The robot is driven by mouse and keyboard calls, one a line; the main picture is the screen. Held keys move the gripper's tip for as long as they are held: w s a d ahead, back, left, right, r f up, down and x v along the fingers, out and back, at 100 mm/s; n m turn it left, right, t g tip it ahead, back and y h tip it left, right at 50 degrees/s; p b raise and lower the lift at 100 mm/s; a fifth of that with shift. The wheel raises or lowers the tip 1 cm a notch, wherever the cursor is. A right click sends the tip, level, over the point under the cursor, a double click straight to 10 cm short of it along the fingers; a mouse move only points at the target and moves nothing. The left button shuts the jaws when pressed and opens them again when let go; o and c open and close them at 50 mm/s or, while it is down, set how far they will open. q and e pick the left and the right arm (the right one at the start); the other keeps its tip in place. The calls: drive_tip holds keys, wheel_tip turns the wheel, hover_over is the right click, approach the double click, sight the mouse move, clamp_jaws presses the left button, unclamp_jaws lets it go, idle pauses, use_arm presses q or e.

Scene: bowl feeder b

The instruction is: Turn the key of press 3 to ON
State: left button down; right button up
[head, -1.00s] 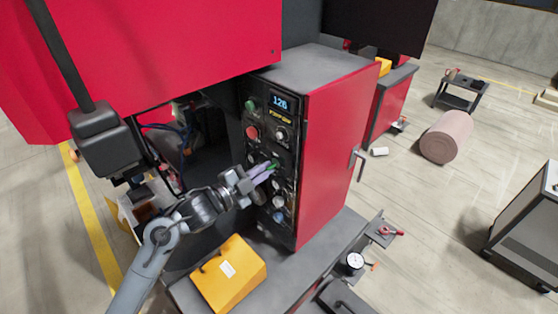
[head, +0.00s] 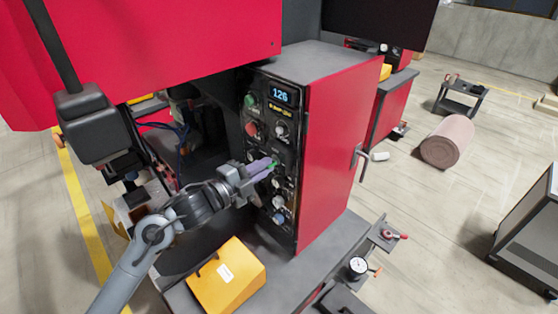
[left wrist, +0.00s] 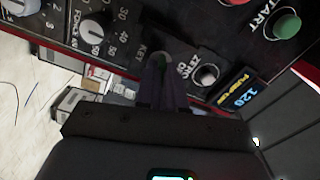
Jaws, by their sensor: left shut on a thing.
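The dark control panel (head: 284,120) is on the front of the red press cabinet, with its display reading 126. My left gripper (head: 270,165) reaches in from the left and its purple fingers are shut at the middle of the panel. A small green key (head: 274,166) shows at the fingertips. My right gripper is not in view.
A red button (head: 252,129) and a green button (head: 250,101) are above the gripper, with knobs close around it. A yellow box (head: 228,276) lies on the ledge below my arm. A dial gauge (head: 358,265) and a cabinet handle (head: 360,162) are to the right.

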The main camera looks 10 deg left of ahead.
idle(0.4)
use_arm(q)
drive_tip(key=shift+m+b, duration=1.75)
drive_tip(key=shift+m, duration=0.15)
drive_tip(key=c, duration=1.2)
unclamp_jaws()
drive_tip(key=shift+o, duration=0.2)
